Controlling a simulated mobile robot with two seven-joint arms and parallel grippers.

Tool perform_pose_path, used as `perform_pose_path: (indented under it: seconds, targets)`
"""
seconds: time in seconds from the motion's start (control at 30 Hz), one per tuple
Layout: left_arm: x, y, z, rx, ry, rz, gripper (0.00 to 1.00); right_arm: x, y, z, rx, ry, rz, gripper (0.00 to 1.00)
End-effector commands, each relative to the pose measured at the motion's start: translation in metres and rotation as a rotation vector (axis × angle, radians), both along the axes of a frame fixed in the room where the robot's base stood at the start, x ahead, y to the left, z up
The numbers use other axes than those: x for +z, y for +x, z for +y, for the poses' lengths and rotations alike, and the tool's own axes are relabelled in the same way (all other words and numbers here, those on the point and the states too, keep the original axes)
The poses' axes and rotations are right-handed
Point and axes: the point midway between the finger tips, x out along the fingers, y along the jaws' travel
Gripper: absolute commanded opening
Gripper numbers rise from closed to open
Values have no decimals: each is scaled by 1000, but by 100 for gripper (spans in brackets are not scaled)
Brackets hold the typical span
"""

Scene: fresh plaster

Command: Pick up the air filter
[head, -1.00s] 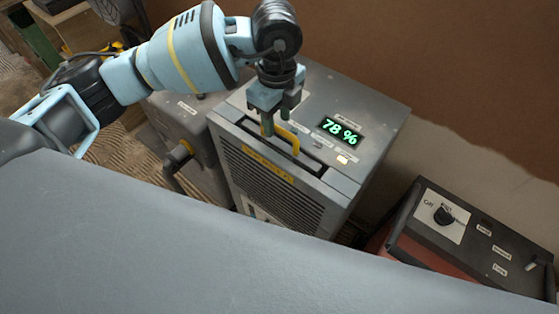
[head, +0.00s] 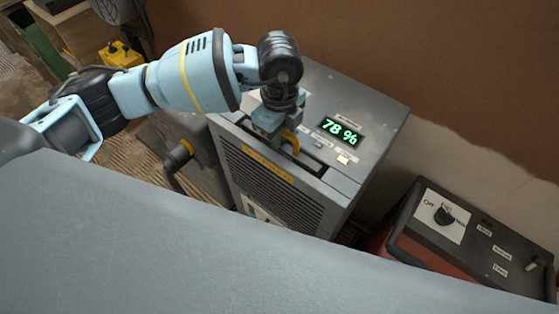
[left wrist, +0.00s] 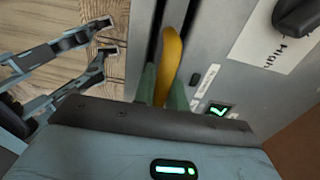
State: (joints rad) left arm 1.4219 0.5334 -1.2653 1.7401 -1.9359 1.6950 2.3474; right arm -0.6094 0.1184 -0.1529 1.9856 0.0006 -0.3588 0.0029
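The air filter shows mainly as its yellow handle (head: 291,141), which stands up from the slot on top of the grey unit; the rest of it is hidden inside. My left gripper (left wrist: 164,88) is down over the handle, with one green finger on each side of it. In the left wrist view I see no clear gap between fingers and handle, but I cannot tell if they are closed on it.
The grey unit (head: 373,108) has a lit display (head: 341,132) reading 78 %. A red and black machine with a dial (head: 444,214) stands to the right by the wall. A dark grey container (head: 190,138) stands close on the unit's left.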

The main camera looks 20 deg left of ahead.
Motion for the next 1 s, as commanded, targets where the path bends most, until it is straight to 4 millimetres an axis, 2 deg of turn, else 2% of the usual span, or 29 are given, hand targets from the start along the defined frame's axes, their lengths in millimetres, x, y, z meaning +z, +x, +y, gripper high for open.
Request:
perform_pose_path:
  seconds: [0.57, 0.77, 1.0]
  targets:
    - [4, 0, 0, 0, -1, -2, 0, 1, 0, 1, -2, 1, -1, 36]
    - [20, 1, 0, -1, -1, -4, 0, 3, 2, 2, -7, 6, -6, 36]
    - [59, 1, -1, 0, -2, -6, 0, 8, 6, 2, -7, 6, -16, 36]
